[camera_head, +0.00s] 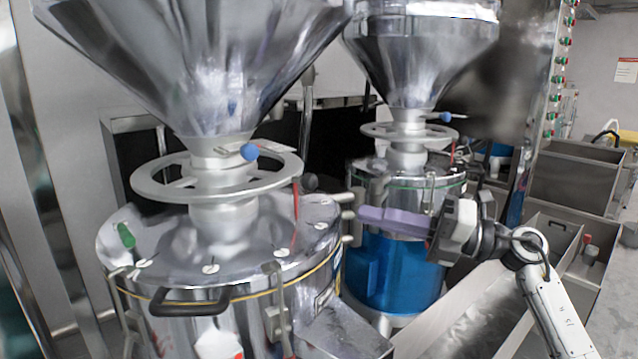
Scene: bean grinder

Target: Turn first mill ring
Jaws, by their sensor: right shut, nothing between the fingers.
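The near mill's ring (160,195) is a flat metal wheel with spokes, set around the neck below the large left hopper (205,75). The far mill's ring (380,134) is a similar, smaller-looking wheel under the right hopper (420,60). My right gripper (366,216) comes in from the right, with its pale purple fingers shut and pointing left. The fingers show in front of the far mill's blue body (400,275), to the right of and below the near ring and apart from it. My left gripper is out of view.
A blue-tipped lever (250,151) sits just above the near ring, and a red rod (295,215) stands by its right edge. The near mill's lid (165,240) bears a green-handled lever (126,236). Metal bins (575,190) stand at the right.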

